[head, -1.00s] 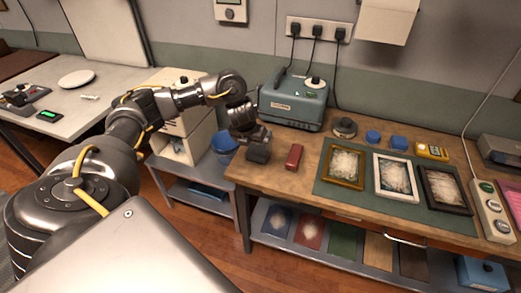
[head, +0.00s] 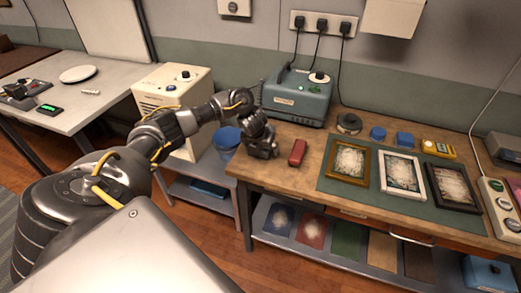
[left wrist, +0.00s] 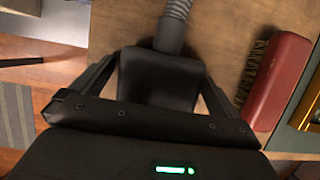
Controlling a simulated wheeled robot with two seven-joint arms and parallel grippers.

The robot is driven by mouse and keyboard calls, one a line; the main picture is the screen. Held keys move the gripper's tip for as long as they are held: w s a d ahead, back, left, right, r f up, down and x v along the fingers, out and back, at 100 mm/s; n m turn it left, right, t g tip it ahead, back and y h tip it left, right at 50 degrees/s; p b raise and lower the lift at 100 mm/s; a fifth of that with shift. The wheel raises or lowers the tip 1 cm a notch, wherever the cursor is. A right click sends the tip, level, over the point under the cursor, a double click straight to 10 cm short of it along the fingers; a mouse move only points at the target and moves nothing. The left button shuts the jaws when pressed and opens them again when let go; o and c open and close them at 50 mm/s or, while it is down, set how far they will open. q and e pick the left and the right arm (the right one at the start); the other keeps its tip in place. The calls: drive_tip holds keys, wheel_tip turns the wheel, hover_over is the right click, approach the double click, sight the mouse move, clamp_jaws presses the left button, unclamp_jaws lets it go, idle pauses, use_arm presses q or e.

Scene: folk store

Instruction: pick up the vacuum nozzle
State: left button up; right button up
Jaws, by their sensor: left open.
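The vacuum nozzle (left wrist: 158,82) is a dark, flat block on the end of a grey ribbed hose (left wrist: 173,25). In the left wrist view it lies between the two fingers of my left gripper (left wrist: 158,68). The fingers are open, one on each side of it, and I cannot tell whether they touch it. In the head view my left gripper (head: 262,148) is low over the left end of the wooden workbench (head: 285,178) and mostly hides the nozzle. My right gripper is not in view.
A red brush (head: 298,152) lies close to the right of my left gripper. A blue-grey machine (head: 297,97) stands behind. Framed pictures (head: 397,178) lie on a green mat to the right. A blue bucket (head: 227,142) is left of the bench.

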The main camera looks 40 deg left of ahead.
use_arm(q)
drive_tip(key=shift+c, duration=0.3)
drive_tip(key=c, duration=1)
drive_tip(key=shift+o, duration=0.2)
drive_tip(key=shift+r, duration=0.55)
wheel_tip(320, 180, up, 2)
drive_tip(key=shift+r, duration=0.25)
drive_tip(key=s+r+p, duration=0.2)
drive_tip(key=s+r, duration=0.2)
drive_tip(key=s, duration=0.3)
drive_tip(key=s+d+r+p, duration=0.1)
drive_tip(key=s+r+p, duration=0.2)
drive_tip(key=s+r, duration=0.2)
drive_tip(key=shift+s+r, duration=0.2)
drive_tip(key=shift+s, duration=0.8)
